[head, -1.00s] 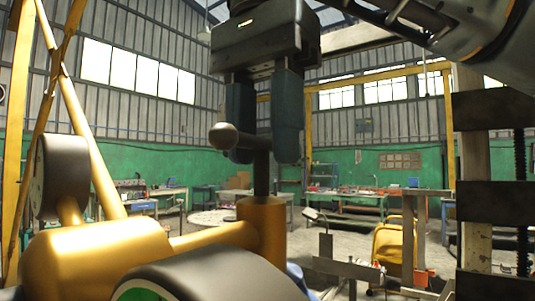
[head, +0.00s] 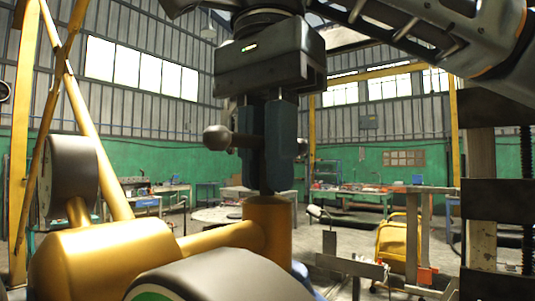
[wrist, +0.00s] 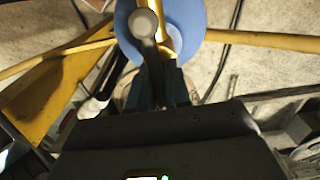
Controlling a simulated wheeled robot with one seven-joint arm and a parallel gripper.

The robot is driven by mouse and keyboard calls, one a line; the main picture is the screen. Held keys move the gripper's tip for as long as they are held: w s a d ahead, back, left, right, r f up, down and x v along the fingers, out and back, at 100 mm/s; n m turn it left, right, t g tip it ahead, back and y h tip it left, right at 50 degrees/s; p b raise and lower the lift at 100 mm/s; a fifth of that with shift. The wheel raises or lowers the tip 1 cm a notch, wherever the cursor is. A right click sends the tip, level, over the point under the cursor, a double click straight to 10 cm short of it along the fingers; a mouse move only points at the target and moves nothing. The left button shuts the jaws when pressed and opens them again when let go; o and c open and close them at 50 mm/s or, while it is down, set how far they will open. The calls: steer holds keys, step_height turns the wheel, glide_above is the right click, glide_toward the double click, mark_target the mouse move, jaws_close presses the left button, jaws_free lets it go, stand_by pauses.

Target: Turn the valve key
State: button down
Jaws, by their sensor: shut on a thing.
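The valve key is a dark grey bar with a round ball end (head: 217,138) on a vertical stem (head: 267,180). The stem goes down into a gold post (head: 268,235) on the gold pipework. My gripper (head: 266,172) points straight down with its dark blue fingers around the key's bar, shut on it. The ball sticks out to the left of the fingers. In the wrist view the ball (wrist: 143,24) shows beyond my gripper (wrist: 157,82), with the bar running back between the fingers. The fingers hide part of the bar and the top of the stem.
Two dark gauges stand close by, one at the left (head: 70,175) and one at the bottom (head: 215,278). A gold tank (head: 100,260) and yellow braces lie left. A blue round object (wrist: 190,15) is below the key. Workbenches stand far behind.

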steer(key=shift+m, duration=1.1)
steer(key=c, duration=1.1)
jaws_free()
steer(key=shift+r+b, duration=0.3)
steer(key=shift+r, duration=3.6)
